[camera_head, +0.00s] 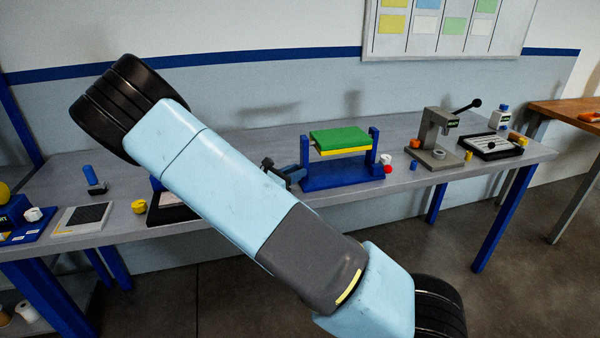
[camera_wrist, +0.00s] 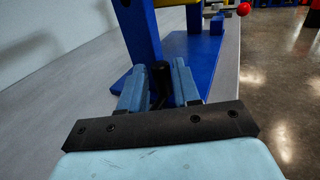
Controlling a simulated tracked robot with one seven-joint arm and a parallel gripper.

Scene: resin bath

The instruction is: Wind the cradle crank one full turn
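The cradle has a blue base and two blue posts (camera_head: 343,177). Between the posts lies a green-topped block with a yellow edge (camera_head: 338,141). The base also fills the upper middle of the wrist view (camera_wrist: 190,55). My gripper (camera_head: 285,172) is at the cradle's left end in the head view, partly hidden by my arm. In the wrist view its two light-blue fingers (camera_wrist: 159,88) stand on either side of the black crank handle (camera_wrist: 159,76) and appear closed on it. The rest of the crank is mostly hidden.
A red ball (camera_head: 388,169) and a white knob (camera_head: 385,158) are at the cradle's right. A grey lever press (camera_head: 436,138) stands farther right on the grey bench (camera_head: 300,205). A yellow knob (camera_head: 139,206) lies left, beside a dark tray partly behind my arm.

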